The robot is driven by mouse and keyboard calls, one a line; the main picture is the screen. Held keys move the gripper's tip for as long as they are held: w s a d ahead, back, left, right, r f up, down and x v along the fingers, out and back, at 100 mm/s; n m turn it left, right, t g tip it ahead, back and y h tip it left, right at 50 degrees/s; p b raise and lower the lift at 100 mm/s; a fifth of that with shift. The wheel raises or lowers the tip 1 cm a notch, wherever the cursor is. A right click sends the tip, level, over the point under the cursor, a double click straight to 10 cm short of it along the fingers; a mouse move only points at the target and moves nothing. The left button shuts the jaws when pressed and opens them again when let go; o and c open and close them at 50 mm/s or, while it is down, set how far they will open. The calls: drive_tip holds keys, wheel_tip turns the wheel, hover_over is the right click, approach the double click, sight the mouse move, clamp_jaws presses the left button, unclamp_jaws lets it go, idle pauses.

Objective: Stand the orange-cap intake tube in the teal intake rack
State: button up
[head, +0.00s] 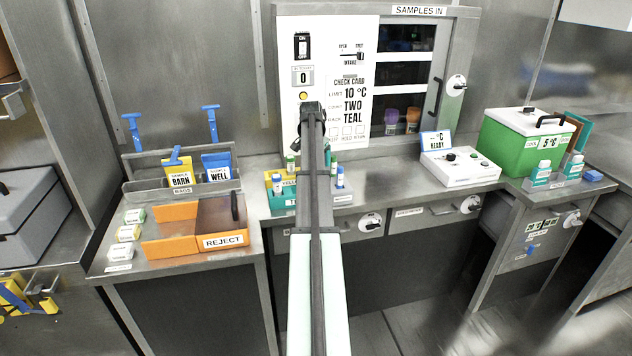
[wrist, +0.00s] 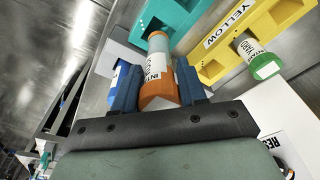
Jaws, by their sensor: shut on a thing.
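In the wrist view, my gripper (wrist: 158,90) is shut on the orange-cap intake tube (wrist: 160,66). Its orange cap is between the blue fingers, and its labelled clear body points away from the gripper. The tube's far end is close to the teal intake rack (wrist: 188,18); I cannot tell whether it touches. In the head view, the teal rack (head: 281,201) is on the counter, partly hidden behind my arm. My gripper and the held tube are hidden there.
A yellow rack (wrist: 245,40) stands beside the teal one, with a green-cap tube (wrist: 256,58) at it. A blue-cap tube (head: 340,177) stands right of my arm. Orange reject bin (head: 168,247) is left; a white instrument box (head: 459,168) is right.

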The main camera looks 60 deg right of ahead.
drive_tip(key=shift+f, duration=3.1)
drive_tip(key=o, duration=1.1)
drive_tip(key=shift+f, duration=0.1)
drive_tip(key=shift+c, duration=0.2)
drive_tip(key=r, duration=0.3)
drive_tip(key=a+r, duration=0.1)
drive_tip(key=r, duration=0.7)
drive_tip(key=shift+a+r, duration=0.2)
drive_tip(key=shift+a, duration=0.15)
drive_tip(key=shift+r, duration=0.4)
drive_tip(key=shift+a, duration=0.15)
